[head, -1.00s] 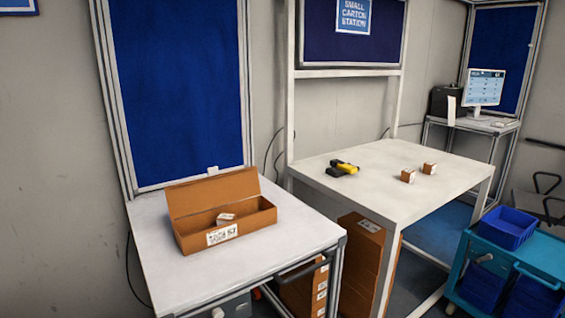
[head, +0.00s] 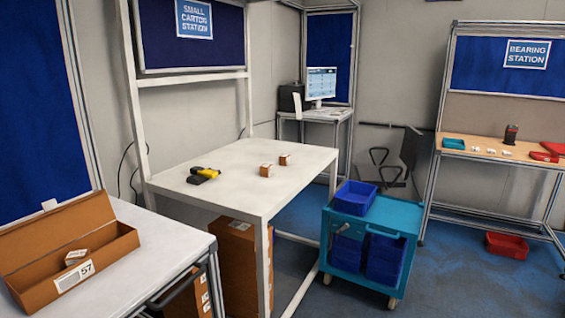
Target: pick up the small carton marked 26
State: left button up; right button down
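Two small brown cartons with white tops stand on the white table of the small carton station. The nearer carton (head: 266,170) is left of and in front of the farther carton (head: 285,159). They stand a little apart, and I cannot read a number on either. A small white-topped item (head: 76,256) lies in the open brown box at the left; its marking is not readable. Neither of my grippers is in view.
A yellow and black scanner (head: 203,175) lies on the white table (head: 225,200). The open box (head: 110,255), labelled 57, is on the left table (head: 165,240). A teal cart (head: 345,255) with blue bins stands right of the table. The bearing station bench (head: 490,157) is at far right.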

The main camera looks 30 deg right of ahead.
aim_at(284, 160)
jog(key=i+l, duration=0.25)
jog(key=l, duration=0.15)
jog(key=i+l, duration=0.2)
jog(key=l, duration=0.15)
jog(key=i+l+u, duration=0.1)
jog(key=i+l, duration=0.15)
jog(key=l, duration=0.15)
jog(key=i+l, duration=0.2)
jog(key=l, duration=0.15)
jog(key=i+l, duration=0.25)
jog(key=l, duration=0.15)
jog(key=i+l+u, duration=0.1)
jog(key=l, duration=0.3)
jog(key=i, duration=0.1)
